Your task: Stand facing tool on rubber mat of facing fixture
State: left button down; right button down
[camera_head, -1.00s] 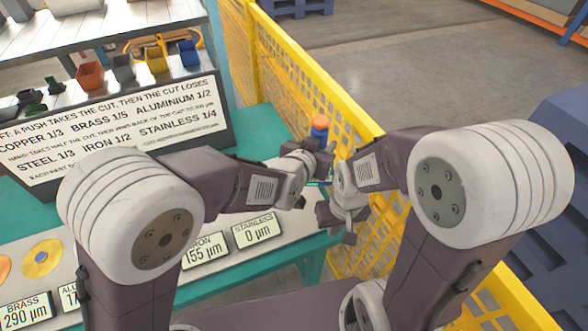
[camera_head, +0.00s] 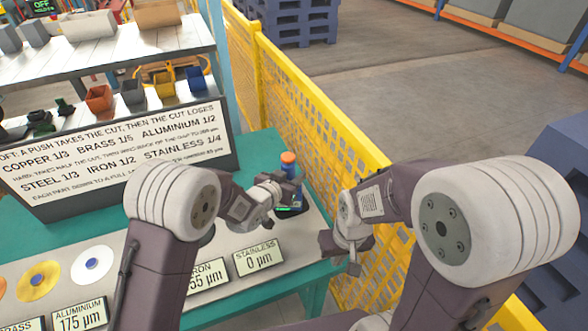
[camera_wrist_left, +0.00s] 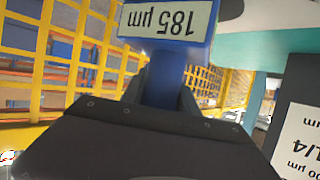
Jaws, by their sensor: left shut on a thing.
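The facing tool (camera_head: 289,167) has a blue body and an orange top; it looks upright at the right end of the teal bench. In the left wrist view its blue body (camera_wrist_left: 163,82) carries a plate reading 185 µm upside down. My left gripper (camera_head: 291,195) is shut on the tool and hides part of its lower body. A small green glow shows beneath it. I cannot make out the rubber mat or whether the tool's foot touches anything. My right gripper (camera_head: 342,254) is empty beside the yellow fence, its fingers apart.
A yellow mesh fence (camera_head: 318,110) runs along the bench's right side, close to both grippers. A large sign (camera_head: 115,150) stands behind the work area. Discs and value cards, including STAINLESS 0 µm (camera_head: 259,258), lie along the front. Small coloured bins (camera_head: 98,97) stand behind the sign.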

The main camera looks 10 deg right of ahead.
pick_arm(q)
jog(key=shift+w+f, duration=0.2)
jog(key=shift+f, duration=0.15)
pick_arm(e)
jog(key=shift+f, duration=0.1)
pick_arm(q)
jog(key=shift+s+r, duration=0.1)
jog(key=c, duration=0.9)
grip_release()
jog(key=shift+f, duration=0.3)
jog(key=shift+c, duration=0.2)
pick_arm(e)
jog(key=shift+f, duration=0.1)
pick_arm(q)
jog(key=shift+s, duration=0.1)
